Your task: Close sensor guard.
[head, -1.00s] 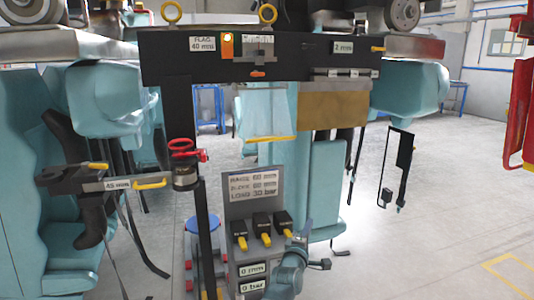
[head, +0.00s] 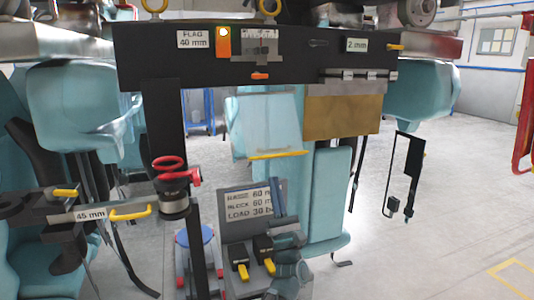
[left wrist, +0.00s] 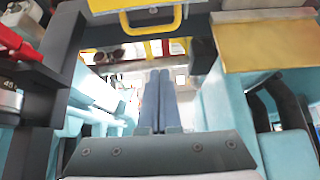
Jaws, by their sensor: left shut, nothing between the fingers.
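A pale, translucent flap (head: 268,118) hangs below the black beam in the head view; it looks like the sensor guard, though no label on it shows. A yellow handle (head: 277,154) runs along its lower edge. The handle also shows at the top of the left wrist view (left wrist: 151,22). My left gripper (head: 276,186) is below the handle, pointing up, with a gap between them. Its two blue fingers (left wrist: 161,78) are together and hold nothing. My right gripper is out of view.
The black beam (head: 145,55) crosses above, with a brass-coloured panel (head: 342,115) right of the flap. A red handwheel (head: 168,163) and a bar marked 45 mm (head: 90,215) stand left. A grey label box (head: 235,225) with yellow-tipped levers is beside my arm.

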